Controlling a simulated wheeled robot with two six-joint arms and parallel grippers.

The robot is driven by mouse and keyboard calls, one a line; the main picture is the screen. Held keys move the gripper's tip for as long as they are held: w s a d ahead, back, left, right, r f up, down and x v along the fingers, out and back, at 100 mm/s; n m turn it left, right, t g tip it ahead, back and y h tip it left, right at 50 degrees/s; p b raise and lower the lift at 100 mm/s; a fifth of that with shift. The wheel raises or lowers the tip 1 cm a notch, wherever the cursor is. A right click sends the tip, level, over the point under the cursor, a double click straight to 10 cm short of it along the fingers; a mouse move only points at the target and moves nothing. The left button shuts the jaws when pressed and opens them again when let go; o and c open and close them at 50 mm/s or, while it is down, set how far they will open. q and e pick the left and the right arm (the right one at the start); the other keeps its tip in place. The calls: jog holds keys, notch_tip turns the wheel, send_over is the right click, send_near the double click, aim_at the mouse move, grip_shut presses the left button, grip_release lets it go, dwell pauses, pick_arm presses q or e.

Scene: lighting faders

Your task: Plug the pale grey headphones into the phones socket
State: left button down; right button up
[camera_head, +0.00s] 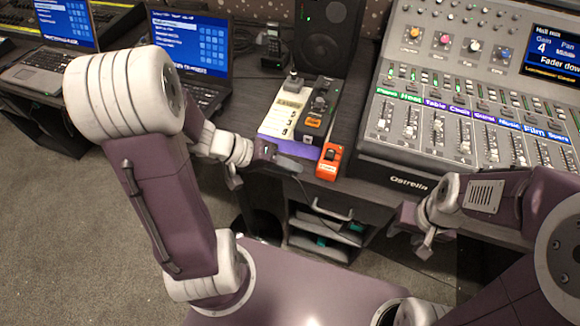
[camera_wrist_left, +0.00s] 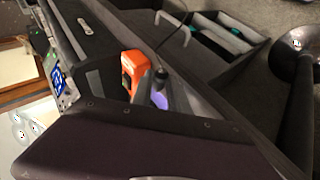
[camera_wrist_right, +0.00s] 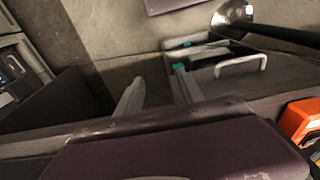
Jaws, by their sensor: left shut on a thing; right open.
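My left gripper (camera_head: 283,160) is at the desk's front edge, just left of a small orange box (camera_head: 330,162). In the left wrist view its fingers are closed around a dark plug (camera_wrist_left: 161,77), and a thin black cable (camera_wrist_left: 184,34) leads away from it. The orange box (camera_wrist_left: 131,68) is close beside the plug. No socket opening can be made out, and I cannot tell which box carries the phones socket. The pale grey headphones are not clearly visible. My right gripper (camera_head: 425,243) is open and empty in front of the desk; its spread fingers show in the right wrist view (camera_wrist_right: 157,90).
A white control box (camera_head: 287,115) and a dark box (camera_head: 317,105) stand on a purple mat behind my left gripper. The large mixing desk (camera_head: 450,125) is at right, laptops (camera_head: 190,45) at left. An open compartment (camera_head: 322,240) lies below the desk edge.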

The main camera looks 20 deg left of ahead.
pick_arm(q)
jog(key=shift+w+r+p, duration=0.1)
jog(key=shift+w+p, duration=0.2)
jog(key=shift+w, duration=0.3)
jog(key=w+p, duration=0.2)
jog(key=w, duration=0.2)
jog(key=shift+w, duration=0.75)
jog(key=shift+w+b, duration=0.25)
jog(key=shift+b, duration=0.4)
dwell(0.9)
jog(key=shift+w+b, duration=0.75)
jog(key=shift+b, duration=0.65)
dwell(2.5)
dwell(0.4)
jog(key=c, duration=1.2)
grip_release()
jog(key=shift+d, duration=0.1)
